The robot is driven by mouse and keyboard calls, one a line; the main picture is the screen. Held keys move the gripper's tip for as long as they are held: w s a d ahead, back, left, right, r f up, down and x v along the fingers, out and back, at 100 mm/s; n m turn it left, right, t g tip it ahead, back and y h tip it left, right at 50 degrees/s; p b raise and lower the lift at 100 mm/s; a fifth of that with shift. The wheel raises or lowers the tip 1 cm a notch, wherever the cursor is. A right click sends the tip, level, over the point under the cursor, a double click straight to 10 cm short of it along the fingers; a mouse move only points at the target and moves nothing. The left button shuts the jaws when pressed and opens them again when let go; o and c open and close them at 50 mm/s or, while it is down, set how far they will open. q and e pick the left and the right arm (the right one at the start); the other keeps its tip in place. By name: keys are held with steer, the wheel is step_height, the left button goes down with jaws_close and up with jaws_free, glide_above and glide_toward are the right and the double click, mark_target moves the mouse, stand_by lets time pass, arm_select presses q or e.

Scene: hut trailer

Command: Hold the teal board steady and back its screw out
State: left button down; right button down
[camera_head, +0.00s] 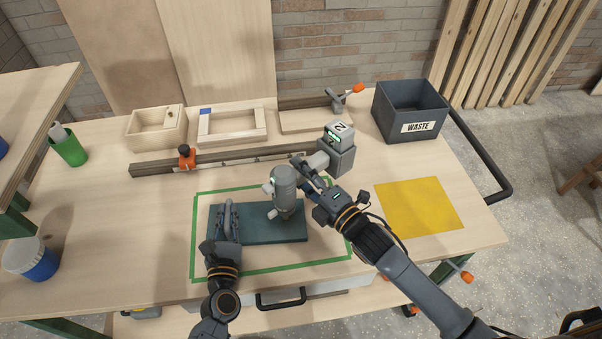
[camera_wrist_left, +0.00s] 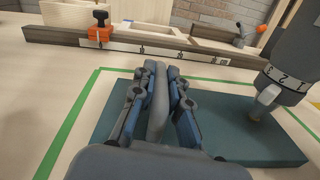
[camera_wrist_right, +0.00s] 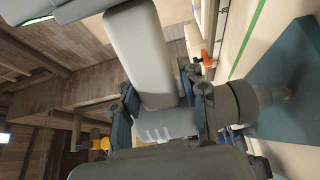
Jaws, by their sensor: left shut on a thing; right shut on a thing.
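The teal board (camera_head: 258,233) lies flat inside a green taped outline on the bench. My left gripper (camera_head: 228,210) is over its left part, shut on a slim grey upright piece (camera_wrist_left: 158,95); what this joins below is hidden. My right gripper (camera_head: 308,174) is shut on the grip of a grey cordless driver (camera_head: 286,184). The driver points down over the board's right half. Its numbered collar (camera_wrist_left: 287,82) and nose show in the left wrist view, with the tip at or just above the board. The screw is hidden, and contact cannot be told.
A yellow square (camera_head: 419,206) lies right of the outline. A dark waste bin (camera_head: 411,112) stands at the back right. A rail (camera_head: 225,159) with an orange stop (camera_head: 186,157) crosses behind the board. Wooden frames stand behind it. A green cup (camera_head: 68,148) is at left.

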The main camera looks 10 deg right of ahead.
arm_select(q)
steer(key=shift+r, duration=0.15)
arm_select(e)
steer(key=shift+s+a, duration=0.1)
stand_by(0.6)
arm_select(q)
steer(key=shift+w, duration=0.1)
arm_select(e)
steer(key=shift+r, duration=0.75)
stand_by(0.5)
steer(key=shift+w+f, duration=0.2)
steer(key=shift+f, duration=0.1)
stand_by(0.8)
steer(key=shift+f, duration=0.15)
stand_by(0.4)
steer(key=shift+r, duration=1.6)
steer(key=d+r, duration=0.1)
steer(key=d, duration=0.1)
steer(key=d+r, duration=0.1)
steer(key=d, duration=0.1)
steer(key=d+r, duration=0.2)
steer(key=d, duration=0.1)
steer(key=shift+d, duration=0.1)
